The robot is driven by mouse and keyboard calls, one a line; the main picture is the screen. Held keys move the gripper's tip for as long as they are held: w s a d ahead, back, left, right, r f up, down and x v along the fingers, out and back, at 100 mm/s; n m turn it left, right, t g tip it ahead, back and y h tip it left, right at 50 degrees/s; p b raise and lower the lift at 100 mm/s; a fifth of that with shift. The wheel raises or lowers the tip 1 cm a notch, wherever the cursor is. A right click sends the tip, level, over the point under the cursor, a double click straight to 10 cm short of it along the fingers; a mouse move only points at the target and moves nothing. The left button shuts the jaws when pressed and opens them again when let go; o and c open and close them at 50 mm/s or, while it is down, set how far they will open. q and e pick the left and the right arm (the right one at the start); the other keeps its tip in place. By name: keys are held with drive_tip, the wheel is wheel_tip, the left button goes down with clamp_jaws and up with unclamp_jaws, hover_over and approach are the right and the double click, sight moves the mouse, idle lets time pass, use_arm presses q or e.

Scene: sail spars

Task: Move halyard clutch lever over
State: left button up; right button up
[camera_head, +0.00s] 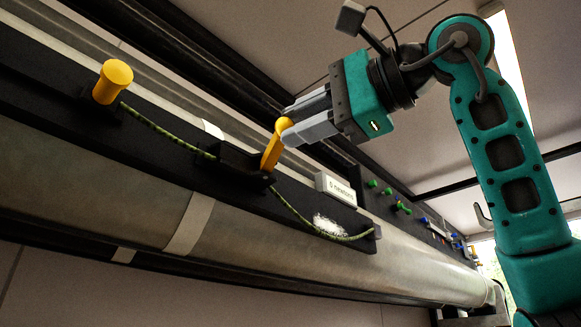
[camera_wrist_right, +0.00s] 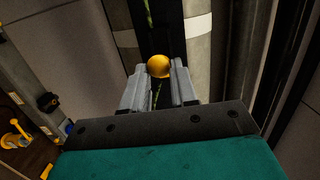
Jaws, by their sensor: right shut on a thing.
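The yellow halyard clutch lever (camera_head: 271,148) stands up from its black clutch body (camera_head: 238,160) on the dark board, leaning slightly to the right. A green rope (camera_head: 165,132) runs through the clutch body along the board. My right gripper (camera_head: 283,125) comes in from the right and is shut on the lever's rounded top end. In the right wrist view the lever's round yellow knob (camera_wrist_right: 159,66) sits between the two grey fingers at their tips. The lower lever is hidden there behind the knob. My left gripper is in neither view.
A yellow capped post (camera_head: 113,80) stands at the board's left, by the rope. A white label block (camera_head: 336,188) and several small coloured pegs (camera_head: 388,190) lie to the right. A large grey spar (camera_head: 120,200) runs below the board.

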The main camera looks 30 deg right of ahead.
drive_tip(key=shift+d, duration=0.8)
drive_tip(key=shift+d, duration=0.75)
drive_tip(key=shift+w+d, duration=0.1)
drive_tip(key=shift+d, duration=0.85)
drive_tip(key=shift+w+d, duration=0.15)
drive_tip(key=shift+d, duration=0.4)
drive_tip(key=o, duration=0.9)
drive_tip(key=shift+a, duration=0.1)
